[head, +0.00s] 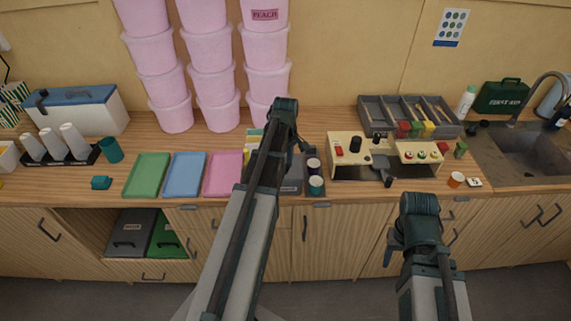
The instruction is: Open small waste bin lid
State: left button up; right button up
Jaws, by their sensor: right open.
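No thing in the head view is clearly marked as the small waste bin. A grey container (132,234) and a green container (168,236) with a handle and a label stand in the open cabinet bay below the counter; I cannot tell if either is the bin. My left gripper (304,143) is above the counter's back half, near the middle, largely hidden by its own arm; its jaws cannot be made out. My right gripper (392,247) is open and low in front of the counter, right of the middle, mostly hidden by its wrist. It appears apart from everything.
The counter holds green (147,175), blue (185,175) and pink (223,173) trays, a cream machine (350,160), a grey divided box (372,110) and a sink (525,150). Pink tubs (172,114) are stacked at the back. Dark cups (314,185) stand near my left arm.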

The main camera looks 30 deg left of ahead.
pick_arm(q)
grip_shut()
dwell(1.0)
